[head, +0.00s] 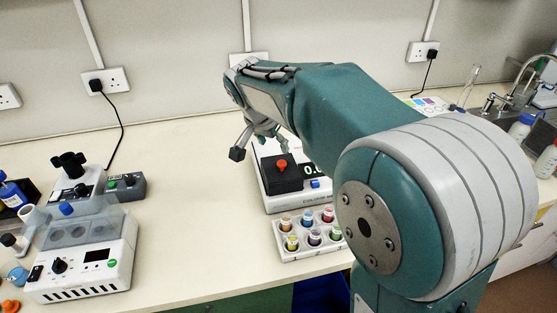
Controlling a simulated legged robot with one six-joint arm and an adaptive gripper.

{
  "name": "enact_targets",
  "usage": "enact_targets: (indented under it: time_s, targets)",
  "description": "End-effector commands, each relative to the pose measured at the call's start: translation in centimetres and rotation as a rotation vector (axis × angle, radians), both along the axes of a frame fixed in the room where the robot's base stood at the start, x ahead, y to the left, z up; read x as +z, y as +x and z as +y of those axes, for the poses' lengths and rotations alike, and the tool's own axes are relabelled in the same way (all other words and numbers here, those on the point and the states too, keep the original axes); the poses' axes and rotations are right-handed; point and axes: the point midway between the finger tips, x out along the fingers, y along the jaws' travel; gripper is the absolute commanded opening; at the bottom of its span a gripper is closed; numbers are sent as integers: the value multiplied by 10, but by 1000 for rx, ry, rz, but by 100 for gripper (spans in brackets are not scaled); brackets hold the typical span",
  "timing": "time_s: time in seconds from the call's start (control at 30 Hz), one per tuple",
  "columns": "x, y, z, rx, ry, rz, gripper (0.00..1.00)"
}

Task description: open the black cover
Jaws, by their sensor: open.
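The black cover (281,183) is a dark, box-shaped lid with an orange-red knob (281,165) on top. It sits on a white instrument (275,205) with a digital display and a blue button, and it looks closed. My gripper (261,151) is open and empty, pointing down just above and behind the cover, slightly to its left. One black fingertip shows to the left of the cover, and the other finger is close above the knob in the picture. Whether it touches the knob cannot be told. My arm hides the right part of the instrument.
A white rack (290,254) with several coloured-cap vials stands in front of the instrument. A grey-and-white device (85,268) stands at the left. A sink and bottles (522,126) are at the right. The bench between the left device and the instrument is clear.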

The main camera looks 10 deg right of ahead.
Motion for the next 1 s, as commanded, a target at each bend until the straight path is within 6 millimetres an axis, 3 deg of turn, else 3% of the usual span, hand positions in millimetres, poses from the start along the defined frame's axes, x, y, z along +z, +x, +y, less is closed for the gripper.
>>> enact_targets:
  time_s: [0.2, 0.4, 0.8, 0.83, 0.97, 1.0]
  targets:
    - [-40, 11, -12, -1, -1, 5, 71]
    - [-67, 19, -20, -1, 0, 3, 71]
    - [-77, 22, -23, 1, 0, 0, 71]
    - [-77, 22, -23, 1, 0, 1, 66]
    - [-77, 22, -23, 1, 0, 1, 8]
    - [-77, 22, -23, 1, 0, 1, 0]
